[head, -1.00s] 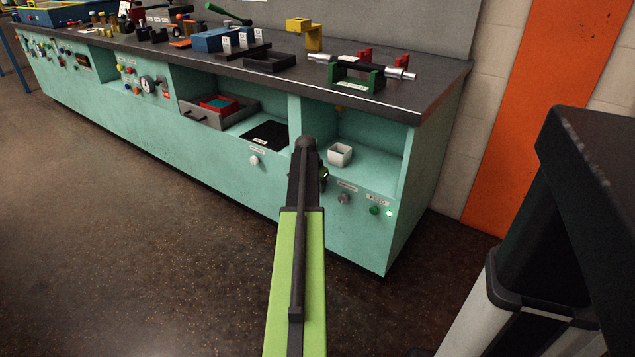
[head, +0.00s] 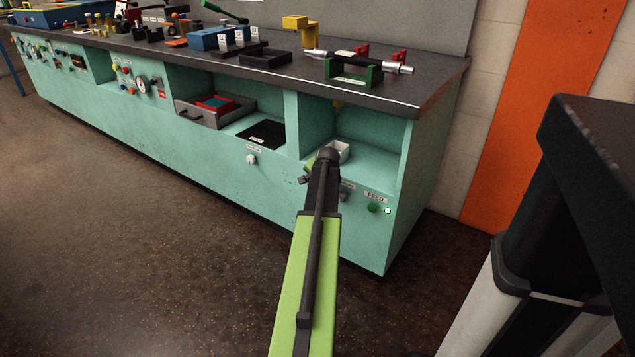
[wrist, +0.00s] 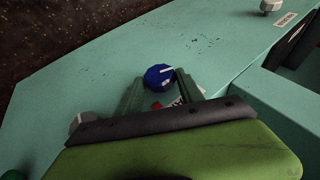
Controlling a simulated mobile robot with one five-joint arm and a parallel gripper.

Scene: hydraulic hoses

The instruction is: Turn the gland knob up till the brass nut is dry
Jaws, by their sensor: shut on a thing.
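A round blue knob (wrist: 158,76) with a white pointer line shows in the wrist view on the teal bench front. My gripper (wrist: 160,84) has its two green fingers on either side of the knob and is shut on it. A red mark and a label lie just below the knob, partly hidden by my gripper. In the head view my arm hides the blue knob. A small brass-coloured part (head: 338,104) shows under the bench top, above a white cup (head: 338,151). It is too small to tell whether it is the nut or whether it is wet.
A grey knob (head: 344,194) and a green knob (head: 373,208) with a small lit square sit right of my arm. A white knob (head: 251,159) sits to the left. Open bays and the bench top's edge lie above. The floor in front is clear.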

